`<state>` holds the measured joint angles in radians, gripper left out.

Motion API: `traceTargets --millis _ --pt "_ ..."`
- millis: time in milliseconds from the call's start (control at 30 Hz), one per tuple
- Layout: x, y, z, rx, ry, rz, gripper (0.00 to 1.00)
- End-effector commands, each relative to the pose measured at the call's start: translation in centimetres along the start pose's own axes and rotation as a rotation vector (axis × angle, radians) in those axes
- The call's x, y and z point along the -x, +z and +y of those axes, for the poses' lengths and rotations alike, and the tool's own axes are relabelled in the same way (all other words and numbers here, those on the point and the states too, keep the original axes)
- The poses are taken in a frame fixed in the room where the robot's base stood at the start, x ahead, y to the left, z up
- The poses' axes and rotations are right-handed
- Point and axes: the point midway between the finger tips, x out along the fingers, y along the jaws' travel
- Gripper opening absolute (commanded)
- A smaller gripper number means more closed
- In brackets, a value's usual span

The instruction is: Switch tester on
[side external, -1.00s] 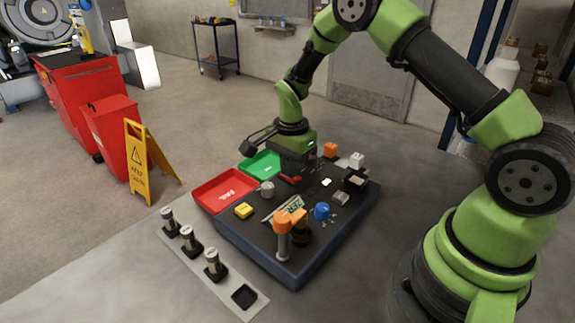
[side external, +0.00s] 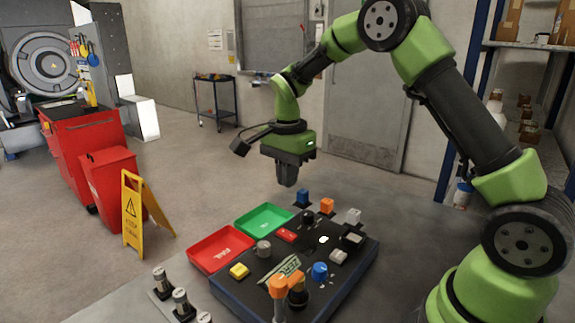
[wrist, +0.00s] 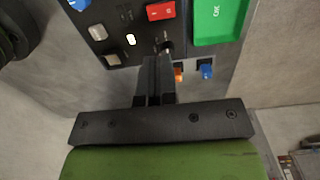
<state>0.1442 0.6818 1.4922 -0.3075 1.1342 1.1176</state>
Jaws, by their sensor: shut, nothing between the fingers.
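The tester is a dark panel box (side external: 262,259) on the table. Its red rocker switch (side external: 286,235) sits on top near the green tray. In the wrist view the red switch (wrist: 160,11) carries white marks; which side is pressed down I cannot tell. A small bright lamp (wrist: 131,39) on the panel glows whitish; it also shows in the side view (side external: 324,239). My gripper (side external: 287,184) is shut and empty, pointing down, above and apart from the panel. In the wrist view its fingers (wrist: 156,60) are together, near a small black-and-metal lever (wrist: 166,46).
A red FAIL tray (side external: 221,249) and a green tray (side external: 264,220) lie beside the panel. Blue (side external: 303,196), orange (side external: 327,206) and white pieces stand at its far edge. An orange-topped post (side external: 279,289) and blue knob (side external: 320,271) are nearer. Air around my gripper is clear.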

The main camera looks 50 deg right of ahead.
Motion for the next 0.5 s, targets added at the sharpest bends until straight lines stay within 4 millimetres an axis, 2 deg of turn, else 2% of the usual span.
traceTargets --millis 33,200,500 --pt "0.8 0.0 -0.1 0.000 -0.005 0.002 0.00" --pt "2.1 0.0 0.0 0.001 -0.002 0.001 0.00" --pt "2.3 0.0 0.0 0.000 0.000 0.000 0.00"
